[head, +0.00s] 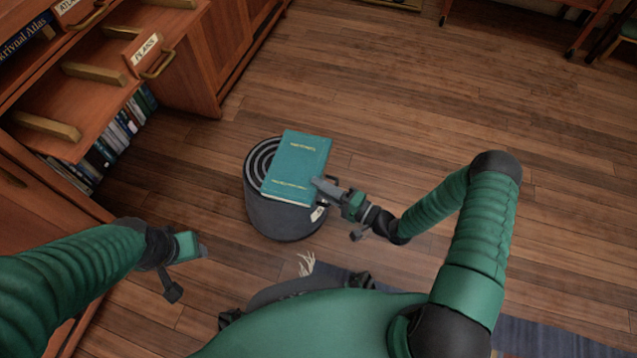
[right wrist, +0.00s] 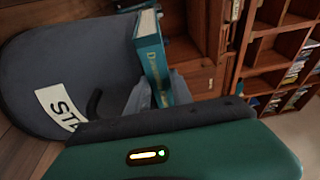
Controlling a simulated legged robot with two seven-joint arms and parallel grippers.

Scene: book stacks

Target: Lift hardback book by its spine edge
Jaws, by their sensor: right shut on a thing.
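A teal hardback book (head: 298,165) with gold lettering lies flat on top of a round dark grey stool (head: 275,224). My right gripper (head: 318,186) is shut on the book's right edge, near its lower right corner. In the right wrist view, the book's lettered spine (right wrist: 153,58) faces the camera, and the gripper fingers (right wrist: 155,92) are at that edge. The finger contact is partly hidden by my own wrist. The stool also shows in the right wrist view (right wrist: 60,60). My left gripper (head: 203,247) is away from the book at lower left; its fingers do not show clearly.
A wooden cabinet (head: 215,60) with pulled-out drawers and brass handles stands at upper left. Books fill a low shelf (head: 112,137) there. A blue rug (head: 540,330) lies at lower right. The wooden floor right of the stool is clear.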

